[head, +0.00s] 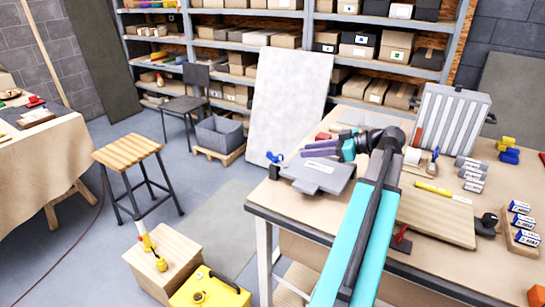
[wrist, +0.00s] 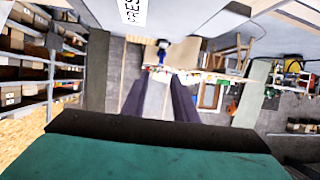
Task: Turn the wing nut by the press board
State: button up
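The press board (head: 322,178) is a grey slab with a white label at the left end of the workbench. A small blue wing nut (head: 275,157) is at its far left edge. In the wrist view, the board's pale face with part of its lettering is at the top, and a blue piece that looks like the wing nut (wrist: 162,56) is beyond the fingertips. My gripper (head: 304,149) has purple fingers pointing left above the board, apart from the wing nut. In the wrist view, the fingers (wrist: 160,82) have a gap between them and hold nothing visible.
A wooden board (head: 437,215), a yellow marker (head: 433,188) and several grey cylinders lie on the bench to the right. A ribbed panel (head: 450,118) stands at the back. A pale slab (head: 290,100) leans behind the bench. A stool (head: 128,152) stands on the floor to the left.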

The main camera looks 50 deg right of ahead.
aim_at(275, 155)
jog(key=shift+w+a, duration=0.1)
jog(key=shift+w, duration=0.05)
jog(key=shift+w+a+f, duration=0.2)
jog(key=shift+w+a, duration=0.05)
jog(key=shift+w, duration=0.35)
jog(key=p+x, duration=0.4)
jog(key=x, duration=0.8)
jog(key=shift+w+f, duration=0.15)
jog(key=shift+f, duration=0.05)
grip_shut()
